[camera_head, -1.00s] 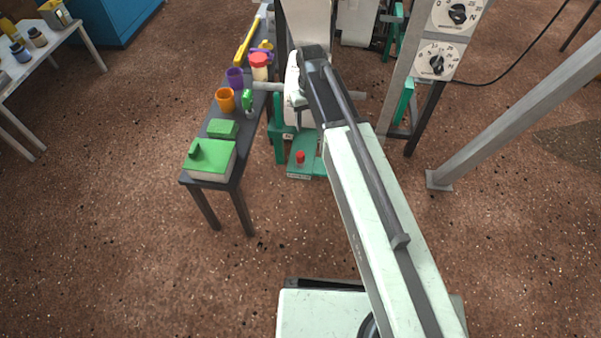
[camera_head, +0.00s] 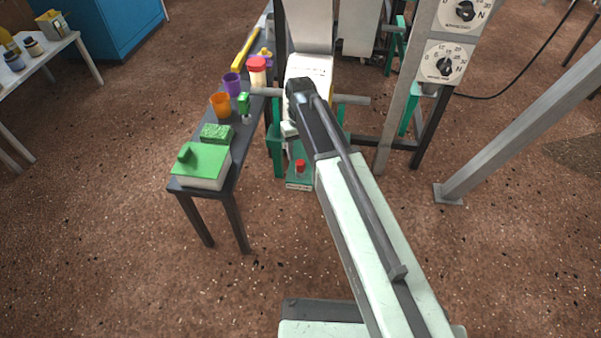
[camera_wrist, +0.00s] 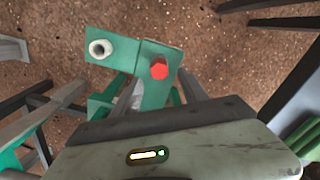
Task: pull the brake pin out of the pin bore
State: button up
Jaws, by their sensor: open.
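The brake pin shows as a red head (camera_head: 300,167) low on the green machine bracket (camera_head: 299,184). In the wrist view the red hexagonal head (camera_wrist: 159,68) stands on a green plate (camera_wrist: 126,50); the pin bore beneath it is hidden by the head. A pale round collar (camera_wrist: 100,49) with an opening sits left of it on the same plate. My gripper (camera_head: 289,129) is open, above and slightly left of the red head in the head view, and apart from it. Its fingertips are hard to make out; my grey wrist housing fills the bottom of the wrist view.
A dark bench (camera_head: 232,180) on the left holds a green-topped block (camera_head: 205,163), a green sponge-like block (camera_head: 216,133), cups and a red-lidded jar (camera_head: 257,70). A grey post with dials (camera_head: 444,62) and a slanted beam (camera_head: 520,125) stand right.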

aim_at(300, 162)
jog(key=shift+f, duration=0.4)
jog(key=shift+f+b, duration=2)
jog(key=shift+b, duration=0.05)
grip_shut()
